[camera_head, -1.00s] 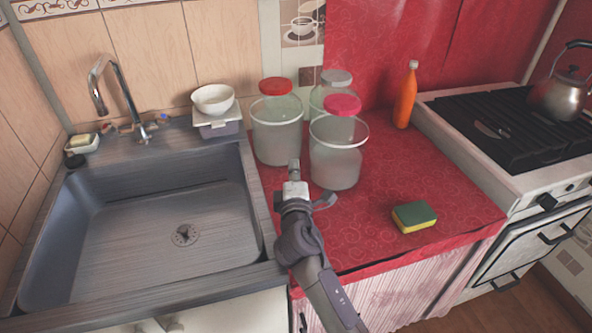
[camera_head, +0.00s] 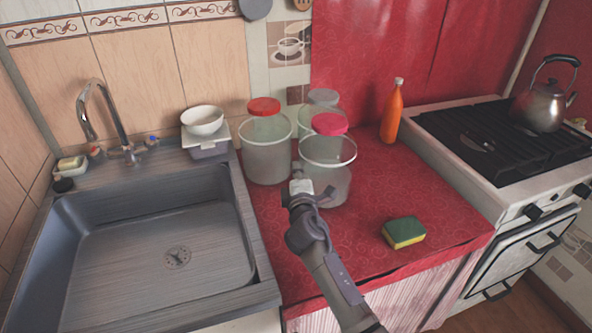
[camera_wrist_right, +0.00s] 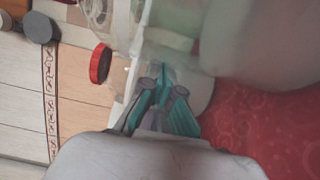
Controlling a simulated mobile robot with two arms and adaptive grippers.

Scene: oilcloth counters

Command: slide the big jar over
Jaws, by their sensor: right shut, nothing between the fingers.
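Three translucent jars stand close together on the red counter (camera_head: 360,235). The front jar with a pink-red lid (camera_head: 327,178) looks biggest; a red-lidded jar (camera_head: 266,160) is to its left, and a grey-lidded jar (camera_head: 322,97) is partly hidden behind. My right gripper (camera_head: 298,176) is shut and empty, at the front jar's lower left side; I cannot tell whether it touches. In the wrist view, the right gripper's teal fingers (camera_wrist_right: 163,98) are together, with a blurred translucent jar (camera_wrist_right: 265,40) close at the upper right. My left gripper is not in view.
A sponge (camera_head: 404,232) lies on the right front of the counter, and an orange bottle (camera_head: 391,112) stands behind. The stove (camera_head: 510,190) borders the right. Cloth is bare between jars and sponge.

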